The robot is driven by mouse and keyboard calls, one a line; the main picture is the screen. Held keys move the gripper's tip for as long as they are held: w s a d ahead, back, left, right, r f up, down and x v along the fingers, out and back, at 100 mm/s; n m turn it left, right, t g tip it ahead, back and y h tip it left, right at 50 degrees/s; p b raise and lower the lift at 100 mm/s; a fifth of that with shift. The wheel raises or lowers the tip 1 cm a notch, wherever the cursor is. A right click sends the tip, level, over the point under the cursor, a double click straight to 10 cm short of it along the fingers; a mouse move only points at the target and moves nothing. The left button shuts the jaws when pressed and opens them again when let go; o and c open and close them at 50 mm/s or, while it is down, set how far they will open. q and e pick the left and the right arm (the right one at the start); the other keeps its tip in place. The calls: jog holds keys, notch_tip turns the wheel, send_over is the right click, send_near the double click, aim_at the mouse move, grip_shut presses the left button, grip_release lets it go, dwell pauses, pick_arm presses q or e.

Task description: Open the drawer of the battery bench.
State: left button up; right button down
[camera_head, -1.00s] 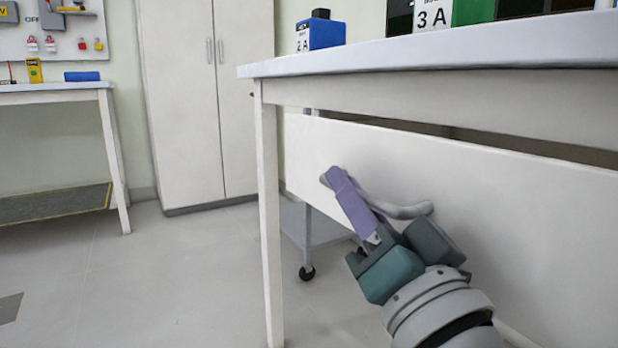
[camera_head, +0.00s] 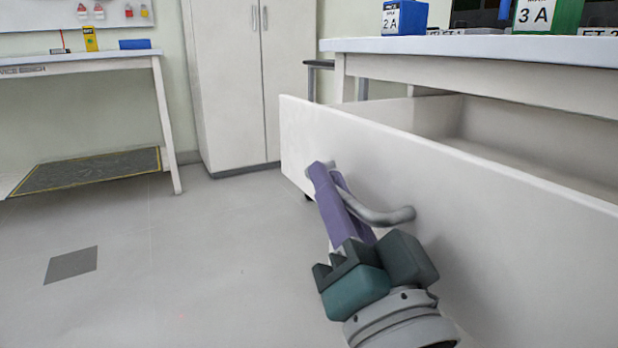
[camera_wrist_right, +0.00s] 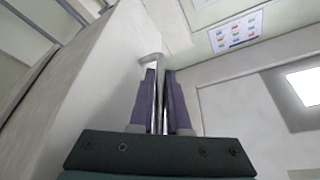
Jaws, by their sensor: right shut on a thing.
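The battery bench (camera_head: 480,47) stands at the right in the head view. Its white drawer (camera_head: 470,210) is pulled well out, and part of the inside shows behind the front panel. A curved grey handle (camera_head: 385,216) is fixed to the drawer front. My right gripper (camera_head: 325,172) is shut on the handle near its left end. In the right wrist view, the purple fingers (camera_wrist_right: 160,95) lie on both sides of the handle bar (camera_wrist_right: 155,62). The visible part of the drawer looks empty; the rest is hidden by its front. My left gripper is not in view.
A blue box (camera_head: 404,17) marked 2 A and a green box (camera_head: 547,14) marked 3 A stand on the bench top. A tall white cabinet (camera_head: 235,90) stands behind. Another table (camera_head: 80,62) is at the left. The floor (camera_head: 190,260) between is clear.

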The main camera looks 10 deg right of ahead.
jog(key=shift+s+a, duration=0.1)
jog(key=shift+a, duration=0.2)
jog(key=c, duration=1.2)
grip_release()
jog(key=shift+o, duration=0.2)
jog(key=p+v, duration=0.2)
jog(key=v, duration=0.8)
